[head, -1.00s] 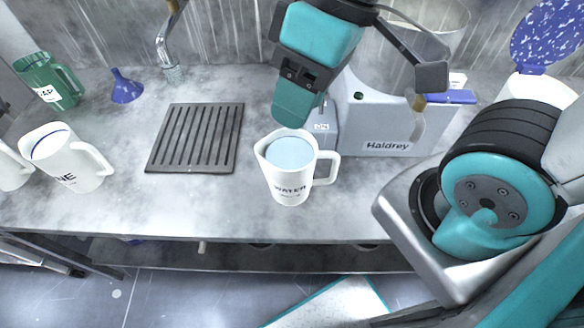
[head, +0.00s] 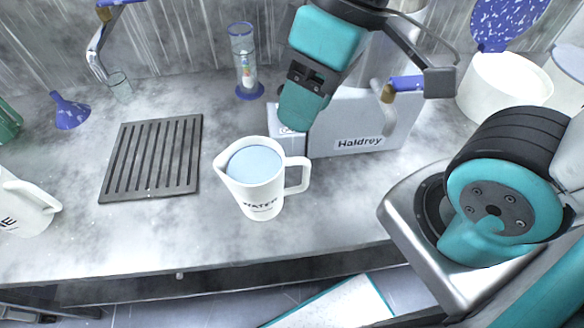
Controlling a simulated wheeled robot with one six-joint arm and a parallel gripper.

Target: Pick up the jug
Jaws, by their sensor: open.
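The white jug (head: 256,190) stands upright on the grey marbled worktop, near its front edge. It is marked WATER, holds pale blue liquid, and has its handle on the right and its spout on the left. My gripper (head: 358,98) is above and behind the jug, to its right, and apart from it. It is open, with one dark finger out to the right; the other is largely hidden by the teal arm parts. I see nothing held in it.
A dark slotted drain grate (head: 152,158) lies left of the jug. The grey Haldrey machine (head: 358,135) stands close behind and right. Another white jug (head: 22,205) is far left, near a blue funnel (head: 70,112). A blue-ended glass tube (head: 246,62) stands behind. White tubs (head: 500,88) are back right.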

